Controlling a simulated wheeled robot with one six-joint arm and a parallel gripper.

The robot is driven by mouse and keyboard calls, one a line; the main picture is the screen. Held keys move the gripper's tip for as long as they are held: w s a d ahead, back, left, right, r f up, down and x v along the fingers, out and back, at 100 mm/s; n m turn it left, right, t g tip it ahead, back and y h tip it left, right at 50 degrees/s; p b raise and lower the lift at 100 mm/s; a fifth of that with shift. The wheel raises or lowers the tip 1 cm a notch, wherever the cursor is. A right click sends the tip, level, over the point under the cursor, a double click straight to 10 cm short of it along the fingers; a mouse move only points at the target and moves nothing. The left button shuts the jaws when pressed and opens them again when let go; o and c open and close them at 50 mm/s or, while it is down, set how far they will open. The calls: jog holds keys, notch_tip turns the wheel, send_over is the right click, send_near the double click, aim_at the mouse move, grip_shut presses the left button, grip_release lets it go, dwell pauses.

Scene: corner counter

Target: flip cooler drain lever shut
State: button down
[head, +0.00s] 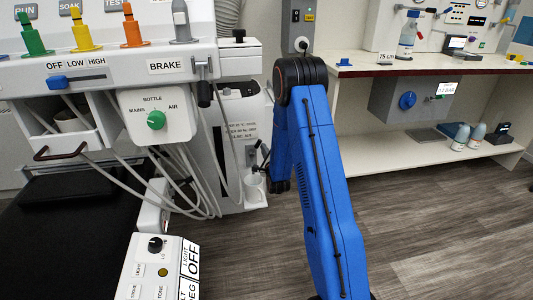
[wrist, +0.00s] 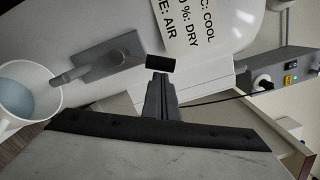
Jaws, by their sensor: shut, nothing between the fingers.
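The cooler (head: 238,110) is the pale unit with a printed label in the middle of the head view. Its grey drain fitting (wrist: 108,56) shows at upper left in the wrist view, with its spout toward a white cup (wrist: 53,72) holding bluish liquid. The cup also stands below the cooler's front in the head view (head: 256,190). My gripper (wrist: 161,76) is shut and empty, right of the fitting. A black block (wrist: 160,63) shows at its fingertips; I cannot tell whether it is the lever's end or part of my gripper. Contact and lever position are unclear.
A white console with a green BOTTLE knob (head: 155,120) and hanging hoses (head: 185,175) stands left of the cooler. A grey box with a lit switch (wrist: 284,82) is at right in the wrist view. The floor at right is clear.

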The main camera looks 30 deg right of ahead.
aim_at(258, 145)
jog(key=n, duration=0.1)
jog(key=a+r+n, duration=0.1)
jog(key=n, duration=0.1)
jog(key=a+n, duration=0.1)
jog(key=shift+w+a+r+n, duration=0.2)
jog(key=shift+w+r+n, duration=0.15)
jog(key=shift+r+n, duration=0.05)
jog(key=shift+w+a+r, duration=0.1)
jog(key=shift+a+r, duration=0.05)
jog(key=shift+a, duration=0.25)
